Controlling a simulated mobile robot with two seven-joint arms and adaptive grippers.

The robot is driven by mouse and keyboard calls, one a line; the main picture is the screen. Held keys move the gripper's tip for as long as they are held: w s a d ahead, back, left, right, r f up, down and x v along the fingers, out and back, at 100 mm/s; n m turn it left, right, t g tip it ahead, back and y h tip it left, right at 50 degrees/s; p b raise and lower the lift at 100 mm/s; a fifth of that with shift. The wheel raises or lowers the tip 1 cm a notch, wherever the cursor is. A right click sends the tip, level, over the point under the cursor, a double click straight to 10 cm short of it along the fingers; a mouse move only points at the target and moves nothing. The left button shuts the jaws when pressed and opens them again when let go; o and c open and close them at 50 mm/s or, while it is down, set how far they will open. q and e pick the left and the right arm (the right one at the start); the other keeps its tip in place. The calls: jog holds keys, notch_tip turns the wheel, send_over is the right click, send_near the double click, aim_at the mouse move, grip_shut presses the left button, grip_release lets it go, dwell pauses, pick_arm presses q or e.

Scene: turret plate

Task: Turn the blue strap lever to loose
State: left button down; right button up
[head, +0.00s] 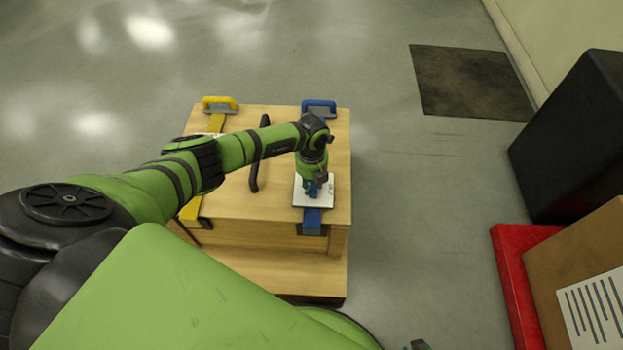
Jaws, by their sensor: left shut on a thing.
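The blue strap (312,216) runs along the right side of the wooden crate (240,212), with a blue handle (319,104) at its far end. A white plate (325,200) with dark marks lies over this strap. My left gripper (313,189) points down over the plate and is shut on the blue strap lever (312,187). The gripper hides most of the lever, so I cannot tell its exact angle. My right gripper does not show clearly.
A yellow strap (190,212) with a yellow handle (219,102) runs along the crate's left side, partly behind my left arm. A black curved bar (256,172) is between the straps. At the right are a black box (572,135), a red base (512,270) and a cardboard box (580,265).

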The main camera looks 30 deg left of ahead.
aim_at(312, 184)
pick_arm(q)
jog(key=c, duration=0.9)
grip_release()
notch_tip(312, 184, up, 12)
